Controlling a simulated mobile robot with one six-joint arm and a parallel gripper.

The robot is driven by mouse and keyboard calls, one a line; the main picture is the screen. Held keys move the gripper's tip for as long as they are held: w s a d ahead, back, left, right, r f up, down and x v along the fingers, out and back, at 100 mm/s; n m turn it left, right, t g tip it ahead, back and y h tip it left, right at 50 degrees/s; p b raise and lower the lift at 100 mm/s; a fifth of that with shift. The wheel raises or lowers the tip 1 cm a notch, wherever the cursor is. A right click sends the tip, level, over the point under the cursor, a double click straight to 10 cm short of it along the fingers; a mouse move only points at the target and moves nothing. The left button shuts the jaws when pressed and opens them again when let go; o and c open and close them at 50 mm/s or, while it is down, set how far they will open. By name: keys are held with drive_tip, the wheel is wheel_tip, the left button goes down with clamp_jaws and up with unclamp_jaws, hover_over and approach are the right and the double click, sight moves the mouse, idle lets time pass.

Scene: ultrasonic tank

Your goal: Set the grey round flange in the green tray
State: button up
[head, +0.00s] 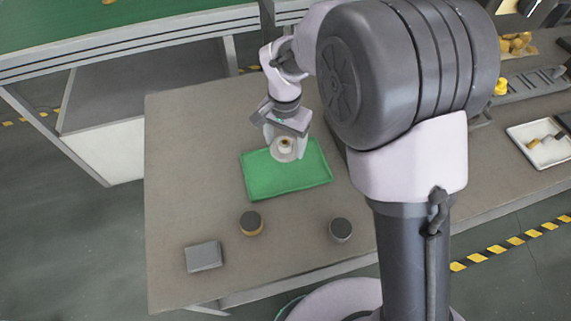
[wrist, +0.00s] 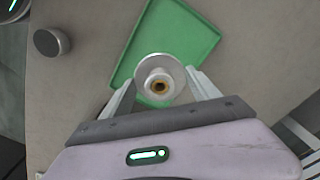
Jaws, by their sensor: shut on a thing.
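The grey round flange (wrist: 172,70) has a wide disc, a raised hub and a brownish centre hole. It also shows in the head view (head: 284,149). My gripper (head: 285,143) is shut on the flange, with one finger at each side of it; the wrist view also shows the gripper (wrist: 162,88). The green tray (head: 262,184) lies flat on the grey-brown table and looks empty apart from the flange over its back part. The wrist view shows the tray (wrist: 150,30) behind the flange. I cannot tell whether the flange touches the tray floor.
In front of the tray stand a dark-topped round part with a tan side (head: 251,222) and a grey round part (head: 340,229). A grey block (head: 203,256) lies at the front left. A white tray (head: 541,158) with small parts is far right. The table's left side is clear.

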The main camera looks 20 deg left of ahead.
sight(285, 168)
wheel_tip(285, 168, down, 9)
drive_tip(key=b, duration=0.3)
drive_tip(key=shift+f, duration=0.15)
drive_tip(key=o, duration=1.6)
drive_tip(key=shift+c, duration=0.2)
